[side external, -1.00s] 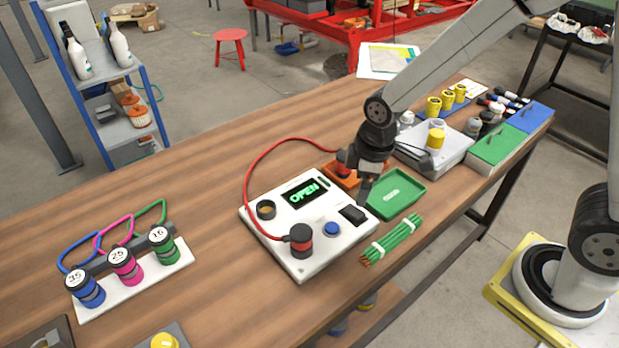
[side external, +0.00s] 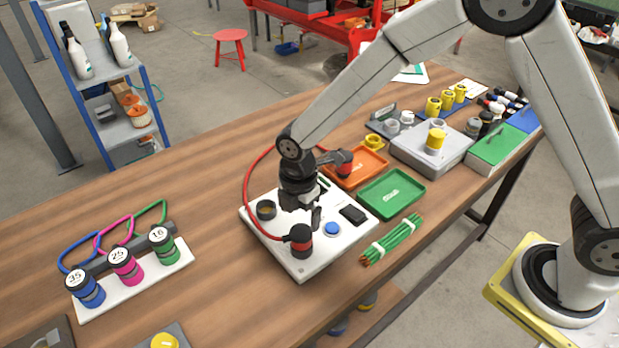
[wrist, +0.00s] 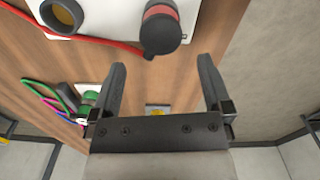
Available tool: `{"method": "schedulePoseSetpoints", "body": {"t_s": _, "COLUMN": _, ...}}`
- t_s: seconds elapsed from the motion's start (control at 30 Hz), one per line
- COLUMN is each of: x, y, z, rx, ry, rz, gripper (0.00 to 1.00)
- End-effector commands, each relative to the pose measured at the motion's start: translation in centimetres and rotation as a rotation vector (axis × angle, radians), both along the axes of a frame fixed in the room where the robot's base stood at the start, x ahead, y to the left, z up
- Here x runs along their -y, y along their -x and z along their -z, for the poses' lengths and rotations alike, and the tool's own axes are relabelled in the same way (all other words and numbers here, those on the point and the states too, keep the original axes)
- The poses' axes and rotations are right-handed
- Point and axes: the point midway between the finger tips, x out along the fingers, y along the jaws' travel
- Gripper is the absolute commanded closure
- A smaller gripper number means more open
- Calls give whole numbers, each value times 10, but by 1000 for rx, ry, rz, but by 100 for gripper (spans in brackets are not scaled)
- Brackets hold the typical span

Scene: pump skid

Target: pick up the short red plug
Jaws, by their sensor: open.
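A red plug with a black end (side external: 300,241) stands upright in the near corner of the white box (side external: 300,268). It shows at the top of the wrist view (wrist: 161,28), just beyond my fingertips. A second red plug with a black end (side external: 344,163) lies at the orange tray (side external: 372,169). A red cable (side external: 249,180) arcs between the two. I cannot tell which one is the short plug. My gripper (side external: 313,215) is above the white box, close to the upright plug. In the wrist view, my gripper (wrist: 162,68) is open and empty between its fingers.
The box has an open round socket (side external: 266,210), a blue button (side external: 332,228) and a black switch (side external: 353,214). A green tray (side external: 391,194) and green rods (side external: 391,240) lie to the right. Numbered plugs on a white board (side external: 180,262) stand left. Bare table lies between.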

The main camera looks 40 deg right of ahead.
Motion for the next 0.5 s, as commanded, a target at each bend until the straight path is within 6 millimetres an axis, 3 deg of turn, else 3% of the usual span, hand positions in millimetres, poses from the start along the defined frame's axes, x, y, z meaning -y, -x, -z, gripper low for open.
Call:
{"method": "schedulePoseSetpoints", "body": {"t_s": 0.2, "x": 0, "y": 0, "z": 17, "rx": -2, "ry": 0, "rz": 2, "gripper": 0}}
{"method": "schedulePoseSetpoints", "body": {"t_s": 0.5, "x": 0, "y": 0, "z": 23, "rx": 1, "ry": 0, "rz": 3, "gripper": 0}}
